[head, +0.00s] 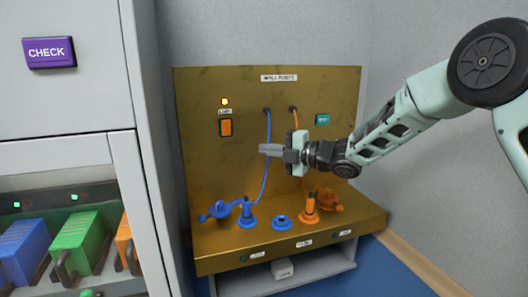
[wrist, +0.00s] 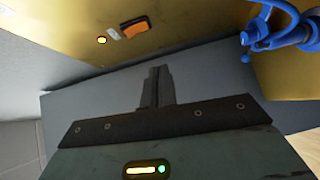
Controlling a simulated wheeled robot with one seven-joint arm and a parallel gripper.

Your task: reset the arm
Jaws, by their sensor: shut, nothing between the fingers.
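My arm (head: 395,125) reaches in from the right in the head view, in front of a brass-coloured panel. My gripper (head: 264,149) points left in the air before the panel, above its ledge. Its fingers are closed together and hold nothing. In the wrist view my gripper (wrist: 160,72) also shows shut, its two fingers side by side.
The panel (head: 220,170) carries an orange switch (head: 225,127), a lit yellow lamp (head: 225,101), a teal button (head: 322,119) and blue and orange cables. A blue plug (head: 247,218), blue socket (head: 281,222) and orange plug (head: 309,212) stand on the ledge. A white cabinet (head: 75,100) is at left.

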